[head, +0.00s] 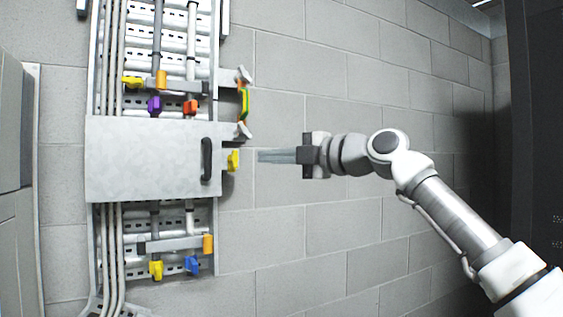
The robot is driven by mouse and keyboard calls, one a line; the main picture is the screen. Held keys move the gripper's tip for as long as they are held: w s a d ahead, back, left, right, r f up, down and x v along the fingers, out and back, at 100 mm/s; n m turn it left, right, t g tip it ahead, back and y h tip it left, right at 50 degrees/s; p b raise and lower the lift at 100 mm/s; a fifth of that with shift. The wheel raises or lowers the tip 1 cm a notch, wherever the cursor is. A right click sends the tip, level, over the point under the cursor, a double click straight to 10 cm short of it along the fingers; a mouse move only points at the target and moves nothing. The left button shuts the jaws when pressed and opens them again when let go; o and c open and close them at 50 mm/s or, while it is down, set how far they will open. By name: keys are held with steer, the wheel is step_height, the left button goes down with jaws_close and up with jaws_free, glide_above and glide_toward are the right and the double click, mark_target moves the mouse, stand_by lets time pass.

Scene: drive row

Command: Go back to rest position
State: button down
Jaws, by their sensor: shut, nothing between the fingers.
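My gripper (259,156) is shut and empty. Its grey fingers point left, toward a yellow handle (233,160) at the right edge of a light grey panel (145,158). A small gap shows between the fingertips and the yellow handle in this view; the depth between them is hard to tell. My arm comes in from the lower right and reaches across in front of the wall.
The panel has a black pull handle (207,160) and covers part of a wall rack with pipes. Yellow (132,82), orange (161,80), purple (154,105), red (191,106) and blue (192,265) parts sit above and below. A grey cabinet (15,190) stands left. The block wall at right is bare.

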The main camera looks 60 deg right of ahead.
steer(key=s, duration=0.2)
steer(key=shift+s+a, duration=0.1)
steer(key=shift+s, duration=0.2)
steer(key=w+a+f+m+g+y, duration=0.15)
steer(key=a+f, duration=0.25)
steer(key=a, duration=0.5)
steer(key=w+a+f+m+g, duration=0.1)
steer(key=a+f+m+g, duration=0.2)
steer(key=a, duration=0.7)
steer(key=w+a+f+m+g+y, duration=0.1)
steer(key=a+f+m, duration=0.1)
steer(key=a+f, duration=0.5)
steer(key=s+a+f+m+g+h, duration=0.1)
steer(key=a+f+m, duration=0.4)
steer(key=f, duration=0.7)
steer(key=s+a+f+m+g+h, duration=0.1)
steer(key=s+a+f+m+g, duration=0.2)
steer(key=f, duration=0.9)
steer(key=a+m+g, duration=0.3)
steer(key=a, duration=0.1)
steer(key=shift+f, duration=0.2)
